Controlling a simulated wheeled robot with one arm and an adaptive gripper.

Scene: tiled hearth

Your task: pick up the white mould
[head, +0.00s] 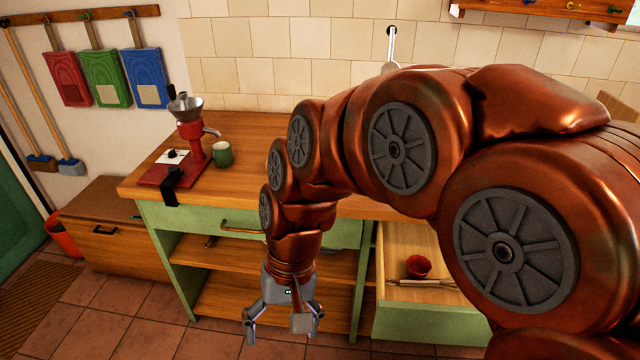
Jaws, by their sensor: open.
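I cannot make out a white mould in the head view; my large copper-coloured arm hides much of the right side and part of the counter. My gripper (283,328) hangs pointing down in front of the green cabinet's open shelves. Its two grey fingers are spread apart with nothing between them.
The wooden counter (250,128) holds a red grinder (190,150) and a green mug (222,153). An open drawer (430,318) at right juts out, holding a red bowl (418,266) and a whisk (420,283). An orange bin (64,236) stands left. Tiled floor shows in front.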

